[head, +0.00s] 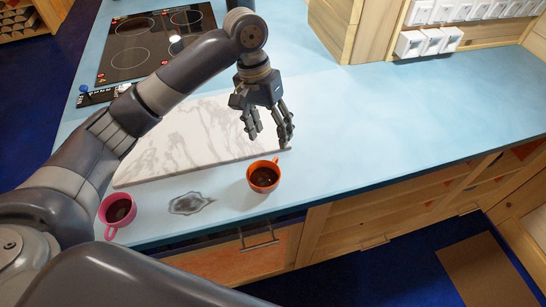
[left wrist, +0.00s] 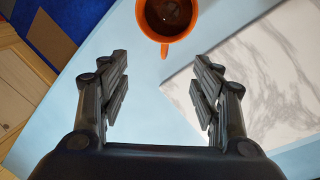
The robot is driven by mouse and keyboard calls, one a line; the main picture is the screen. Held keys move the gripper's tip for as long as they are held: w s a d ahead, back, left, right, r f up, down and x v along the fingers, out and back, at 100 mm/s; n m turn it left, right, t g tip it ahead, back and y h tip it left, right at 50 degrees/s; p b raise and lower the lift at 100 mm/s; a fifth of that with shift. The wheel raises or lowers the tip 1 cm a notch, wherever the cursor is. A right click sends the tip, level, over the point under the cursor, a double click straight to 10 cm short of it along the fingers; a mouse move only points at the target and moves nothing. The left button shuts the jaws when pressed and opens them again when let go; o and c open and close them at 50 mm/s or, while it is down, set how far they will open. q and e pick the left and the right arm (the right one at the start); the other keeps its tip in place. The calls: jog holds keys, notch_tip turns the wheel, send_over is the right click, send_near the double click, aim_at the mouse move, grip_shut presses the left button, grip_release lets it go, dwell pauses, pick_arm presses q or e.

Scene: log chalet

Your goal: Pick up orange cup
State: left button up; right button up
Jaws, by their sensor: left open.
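The orange cup (head: 263,176) stands upright on the light blue counter near its front edge, with dark liquid inside. In the left wrist view the cup (left wrist: 167,17) is at the top, partly cut off, with its handle pointing down toward the gap between my fingers. My left gripper (head: 269,139) is open and empty, above the counter just behind the cup and apart from it. Its two fingers (left wrist: 160,88) are spread wide in the left wrist view. My right gripper is not in view.
A pink cup (head: 118,210) with dark liquid stands near the front edge at left. A dark-edged grey patch or small dish (head: 189,203) lies between the cups. A white marble board (head: 180,146) lies behind. A black cooktop (head: 150,43) is at the back. The counter's right side is clear.

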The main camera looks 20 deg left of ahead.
aim_at(274, 159)
pick_arm(q)
jog(key=f, duration=0.3)
jog(key=s+d+f+p, duration=0.1)
jog(key=shift+f, duration=0.4)
jog(key=f, duration=0.1)
jog(key=f+p, duration=0.1)
jog(key=f, duration=0.2)
jog(key=shift+w+d+f, duration=0.1)
jog(key=shift+w+f, duration=0.1)
jog(key=shift+w, duration=0.05)
jog(key=shift+f+p, duration=0.3)
jog(key=shift+d+f, duration=0.1)
jog(key=shift+f, duration=0.05)
jog(key=c, duration=0.9)
grip_shut()
jog(key=shift+s+f, duration=0.1)
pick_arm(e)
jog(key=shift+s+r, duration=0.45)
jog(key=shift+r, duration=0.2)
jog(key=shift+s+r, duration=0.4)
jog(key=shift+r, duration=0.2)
